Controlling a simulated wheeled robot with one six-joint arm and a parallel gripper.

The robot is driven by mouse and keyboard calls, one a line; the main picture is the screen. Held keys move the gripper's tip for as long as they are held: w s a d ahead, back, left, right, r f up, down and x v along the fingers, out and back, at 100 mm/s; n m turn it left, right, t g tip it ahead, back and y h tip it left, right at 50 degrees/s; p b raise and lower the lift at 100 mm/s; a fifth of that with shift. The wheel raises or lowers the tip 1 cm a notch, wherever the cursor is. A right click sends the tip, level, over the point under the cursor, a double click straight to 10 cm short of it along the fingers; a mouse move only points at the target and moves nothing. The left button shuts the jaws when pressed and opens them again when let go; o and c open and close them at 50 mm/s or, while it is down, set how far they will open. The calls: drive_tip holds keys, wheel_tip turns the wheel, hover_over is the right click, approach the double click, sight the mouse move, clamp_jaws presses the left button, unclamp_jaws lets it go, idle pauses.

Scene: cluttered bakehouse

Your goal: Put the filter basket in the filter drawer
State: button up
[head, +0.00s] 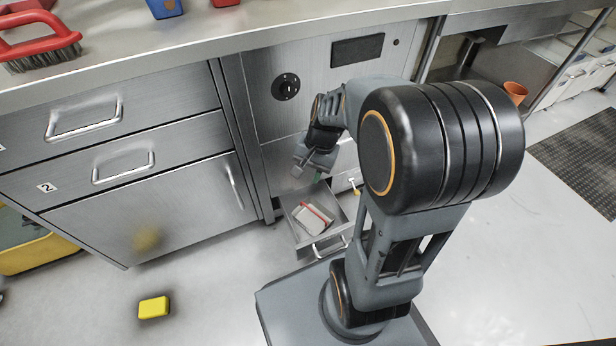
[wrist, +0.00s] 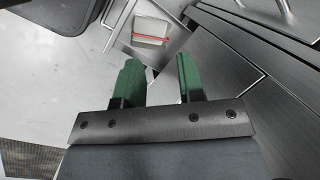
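The filter basket is a pale grey, box-like piece with a red bar across it (head: 314,217). It lies inside the open filter drawer (head: 296,236), low on the front of the steel unit, and looks turned at an angle to the drawer walls. In the wrist view the basket (wrist: 149,27) shows beyond the fingers, near the top. My gripper (head: 308,170) is above the drawer, apart from the basket. In the wrist view my gripper's green fingers (wrist: 158,62) stand apart with nothing between them. Whether the basket sits flat on the drawer floor is hard to tell.
Steel drawers and a cabinet (head: 150,205) stand left of the unit, under a counter (head: 230,40). A yellow block (head: 154,307) lies on the floor at left. A red brush (head: 40,45) is on the counter. An orange cup (head: 515,92) stands at right. Floor at right is mostly clear.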

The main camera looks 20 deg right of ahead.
drive_tip(key=s+a+r+n+t+h, duration=0.2)
drive_tip(key=s+a+r+n+h, duration=0.1)
drive_tip(key=s+r+n, duration=0.3)
drive_tip(key=shift+n+t, duration=0.3)
drive_tip(key=shift+n, duration=0.9)
drive_tip(key=w+a+r+n+t+p, duration=0.1)
drive_tip(key=w+r+p, duration=0.1)
drive_tip(key=r+p, duration=1.5)
drive_tip(key=w+a+r+t+p, duration=0.1)
drive_tip(key=w+r+t+p, duration=0.1)
drive_tip(key=r+p, duration=1.45)
drive_tip(key=s+r, duration=0.1)
drive_tip(key=s+d+r+g, duration=0.1)
drive_tip(key=s, duration=0.1)
drive_tip(key=s+r+m+g+p, duration=0.1)
drive_tip(key=shift+s+d, duration=0.15)
drive_tip(key=shift+d, duration=0.2)
